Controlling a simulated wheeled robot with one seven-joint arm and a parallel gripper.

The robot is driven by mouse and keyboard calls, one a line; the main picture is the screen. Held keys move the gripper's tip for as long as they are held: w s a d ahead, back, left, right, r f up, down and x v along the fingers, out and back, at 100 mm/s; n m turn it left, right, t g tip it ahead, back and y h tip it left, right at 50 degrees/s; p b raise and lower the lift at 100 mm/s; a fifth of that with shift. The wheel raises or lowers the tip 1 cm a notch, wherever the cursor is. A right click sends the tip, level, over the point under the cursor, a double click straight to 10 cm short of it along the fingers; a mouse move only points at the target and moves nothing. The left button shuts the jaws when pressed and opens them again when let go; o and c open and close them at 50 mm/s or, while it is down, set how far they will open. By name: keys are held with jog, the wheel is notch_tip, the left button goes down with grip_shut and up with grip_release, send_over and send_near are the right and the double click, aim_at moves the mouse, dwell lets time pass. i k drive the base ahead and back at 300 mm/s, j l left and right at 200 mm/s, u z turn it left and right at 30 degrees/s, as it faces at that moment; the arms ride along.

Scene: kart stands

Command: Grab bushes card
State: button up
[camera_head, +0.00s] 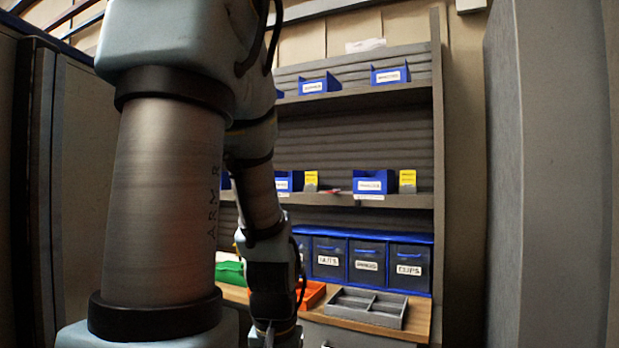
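Two yellow-topped cards stand on the middle shelf, a left card (311,180) and a right card (407,181), each beside a blue bin. Their print is too small to read, so I cannot tell which is the bushes card. My gripper (270,338) is at the bottom edge of the picture, in front of the bench and well below and in front of the cards. Its fingertips are mostly cut off, so its opening is unclear. My arm hides the left part of the shelves.
The shelf (340,199) holds blue bins (369,182). Below it stand labelled dark drawers (367,263) under a blue top. A grey divided tray (367,307), an orange tray (312,294) and a green item (230,272) lie on the wooden bench. A grey panel (550,180) stands close at right.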

aim_at(311, 177)
jog(key=i+l, duration=0.2)
jog(key=i, duration=0.3)
jog(key=i+l, duration=0.2)
jog(key=i, duration=0.3)
